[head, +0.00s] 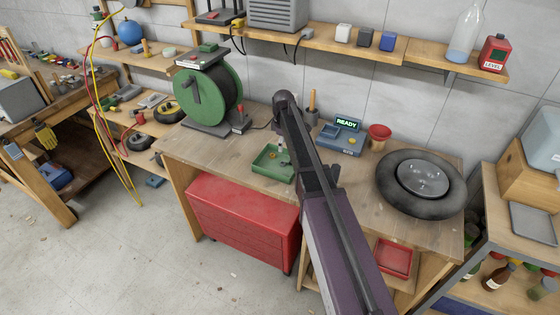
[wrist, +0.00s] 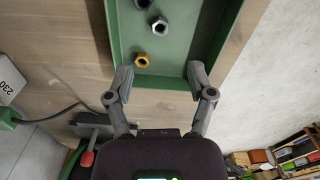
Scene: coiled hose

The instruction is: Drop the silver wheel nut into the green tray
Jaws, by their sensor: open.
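The green tray (head: 258,168) lies on the workbench, and it fills the top middle of the wrist view (wrist: 185,42). Inside it lie a silver hex nut (wrist: 159,25), a second grey nut (wrist: 141,4) cut by the upper picture edge, and a brass-coloured nut (wrist: 142,60) near the tray's end wall. I cannot tell which of the silver-grey nuts is the wheel nut. My gripper (wrist: 160,76) is open with nothing between its fingers. Its fingertips overlap the tray's near end in the wrist view. In the head view my arm partly hides the gripper and the tray's right side.
A green hose reel (head: 208,95) stands left of the tray. A red chest (head: 243,222) is under the bench.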

